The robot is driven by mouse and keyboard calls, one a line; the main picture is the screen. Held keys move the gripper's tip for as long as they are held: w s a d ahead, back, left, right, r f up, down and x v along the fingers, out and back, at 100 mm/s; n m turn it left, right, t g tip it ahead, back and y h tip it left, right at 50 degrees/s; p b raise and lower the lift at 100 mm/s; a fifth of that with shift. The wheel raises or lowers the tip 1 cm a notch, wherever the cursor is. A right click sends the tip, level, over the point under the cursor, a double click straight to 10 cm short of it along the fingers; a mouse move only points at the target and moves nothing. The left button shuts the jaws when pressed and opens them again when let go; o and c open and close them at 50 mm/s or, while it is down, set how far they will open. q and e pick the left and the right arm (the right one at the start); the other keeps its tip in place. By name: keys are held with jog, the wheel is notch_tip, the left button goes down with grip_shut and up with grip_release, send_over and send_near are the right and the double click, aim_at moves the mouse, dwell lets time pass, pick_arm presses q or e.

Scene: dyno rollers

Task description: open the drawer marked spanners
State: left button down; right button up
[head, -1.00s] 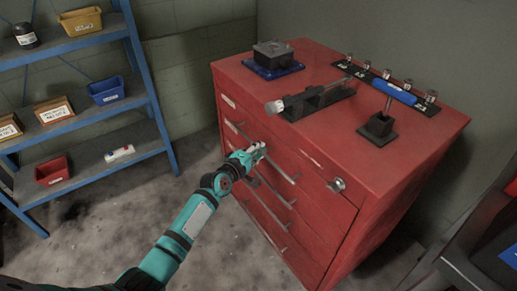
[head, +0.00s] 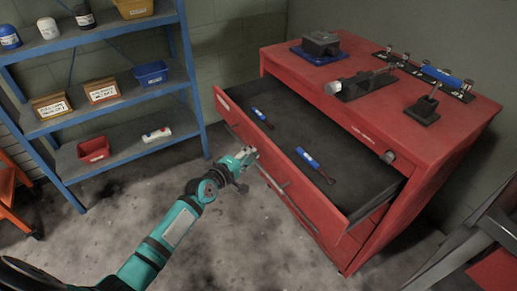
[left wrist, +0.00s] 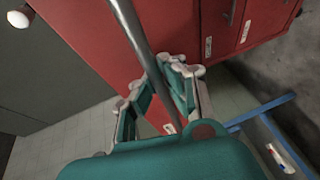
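The red drawer (head: 318,207) of the red cabinet is pulled far out in the head view. Its dark inside shows two tools with blue grips, one at the left (head: 261,117) and one nearer the middle (head: 314,164). A small pale label at the left end of its front is too small to read. My left gripper (head: 248,155) is at the grey bar handle (head: 283,192) on the drawer front. In the left wrist view the handle bar (left wrist: 134,30) runs between the two fingers (left wrist: 158,92), which are closed around it. My right gripper is not in view.
The cabinet top (head: 440,135) carries a vise-like block, a dark fixture and a rack with a blue roller. A blue shelf unit (head: 195,95) with bins stands at the left. The floor in front is clear. Red and grey equipment (head: 490,265) is at the lower right.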

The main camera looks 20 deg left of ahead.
pick_arm(q)
jog(key=s+a, duration=0.1)
jog(key=s, duration=0.1)
jog(key=s+a, duration=0.2)
jog(key=shift+a+r, duration=0.1)
jog(key=shift+a, duration=0.05)
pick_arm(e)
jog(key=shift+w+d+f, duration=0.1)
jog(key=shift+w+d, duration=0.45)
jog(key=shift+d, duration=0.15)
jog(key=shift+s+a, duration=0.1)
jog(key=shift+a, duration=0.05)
pick_arm(q)
jog(key=c, duration=1.4)
grip_release()
jog(key=v, duration=1.2)
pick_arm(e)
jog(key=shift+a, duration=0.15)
